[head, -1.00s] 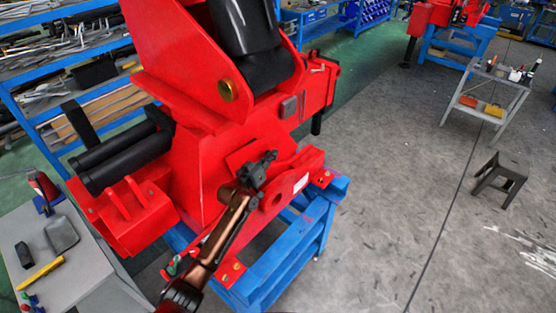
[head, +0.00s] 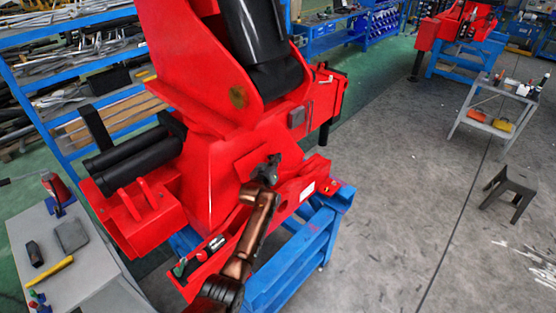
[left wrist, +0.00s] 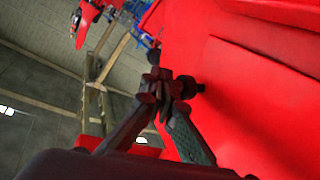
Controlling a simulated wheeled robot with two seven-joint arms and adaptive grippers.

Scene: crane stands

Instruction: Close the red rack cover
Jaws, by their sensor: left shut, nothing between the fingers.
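The big red crane body (head: 215,135) stands on a blue stand (head: 312,240). A raised red panel (head: 248,160) on its front, right behind my gripper, looks like the cover. I cannot tell for sure how far it is open. Below it is a red tray-like rack (head: 200,278) with small fittings (head: 217,243) in it. My left gripper (head: 267,168) is shut and empty in front of the panel; touching or apart is unclear. In the left wrist view the fingers (left wrist: 160,85) meet beside a large red surface (left wrist: 235,90). My right gripper is not in view.
A grey table (head: 75,275) with a yellow tool (head: 50,272) stands at the lower left. Blue shelves (head: 70,140) stand behind. A grey cart (head: 495,125) and a dark stool (head: 510,185) stand at the right. The floor between is clear.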

